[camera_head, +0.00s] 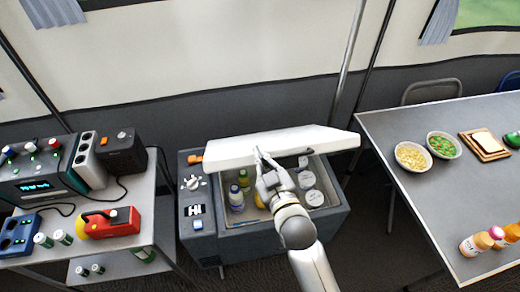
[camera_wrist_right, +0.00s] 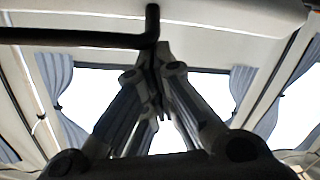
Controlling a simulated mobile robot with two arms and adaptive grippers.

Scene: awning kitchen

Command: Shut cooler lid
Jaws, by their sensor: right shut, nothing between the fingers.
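The cooler (camera_head: 262,239) is a dark grey box in the middle of the head view. Its white lid (camera_head: 268,147) is tilted partly open, so bottles and cans show inside. My right gripper (camera_head: 262,160) is shut and empty, with its fingertips at the lid's front edge; I cannot tell whether they touch it. My left gripper is not in view.
A table (camera_head: 405,150) with bowls, a bread board and bottles stands at the right. A counter (camera_head: 150,190) with devices, a red and yellow tool and small cans stands at the left. A pole (camera_head: 349,60) rises behind the cooler.

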